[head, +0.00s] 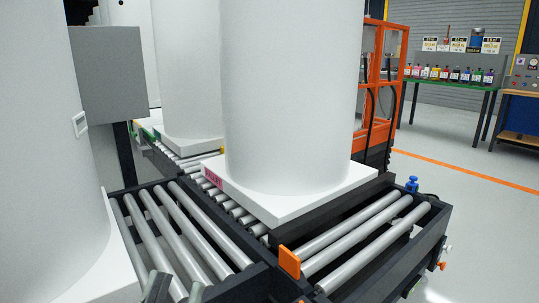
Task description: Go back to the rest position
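My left gripper (176,291) shows only by its fingertips at the bottom edge of the head view, over the left rollers. The two tips stand apart, with nothing seen between them; the rest is cut off. My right gripper is not in view. A large white tank (290,90) stands upright on a square white base (300,207) with a pink label, on the roller conveyor (190,238). A second white tank (187,70) stands behind it. Another large white body (40,170) fills the left edge, close to the camera.
An orange stop block (289,262) and a blue knob (412,184) are on the conveyor frame. An orange-framed machine (385,80) stands behind. A green table (450,84) holds several coloured bottles. Open floor (490,215) with an orange line lies at right.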

